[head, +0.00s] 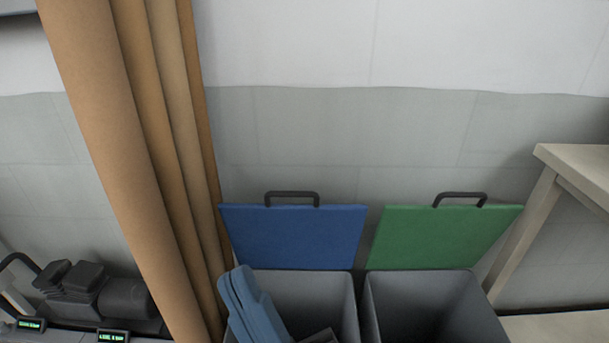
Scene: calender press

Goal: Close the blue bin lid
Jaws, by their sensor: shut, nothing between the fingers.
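The blue bin lid (295,235) stands open in the head view, tilted back towards the wall behind its grey bin (338,295). A black handle (292,194) sits on the lid's upper edge. A lighter blue long shape (250,308) overlaps the bin's left side and leaves the bottom of the picture. I cannot tell whether it lies in the bin or in front of it. A small dark shape (320,337) shows at the bottom edge of the bin opening. I cannot make out my gripper in this view.
A second grey bin (372,310) with an open green lid (440,236) stands close on the right. Tall brown rolls (120,130) lean close on the left. A pale table (575,160) is at far right, dark equipment (100,295) at lower left. Wall behind.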

